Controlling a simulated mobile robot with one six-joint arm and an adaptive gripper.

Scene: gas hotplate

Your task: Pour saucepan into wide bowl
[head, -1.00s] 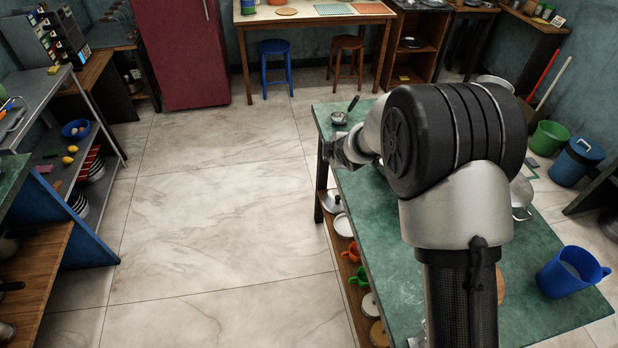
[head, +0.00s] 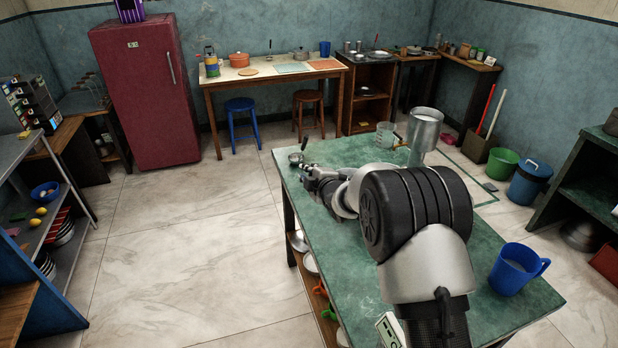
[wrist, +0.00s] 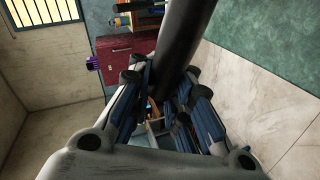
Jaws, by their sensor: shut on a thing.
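My gripper (head: 311,174) is over the left part of the green table. In the wrist view, my gripper (wrist: 165,112) is shut on a thick dark bar, seemingly the saucepan's handle (wrist: 180,45), which runs out of the top of the picture. The saucepan's body is not in the wrist view. In the head view a metal pot (head: 425,130) with pale contents shows behind my arm; I cannot tell whether it joins that handle. A wide bowl cannot be made out; my arm hides much of the tabletop.
A small dark-handled pan (head: 297,158) lies at the table's far left corner, close to my gripper. A clear jug (head: 385,134) stands near the back edge. A blue mug (head: 514,268) stands on the right of the green table (head: 490,312). The floor to the left is clear.

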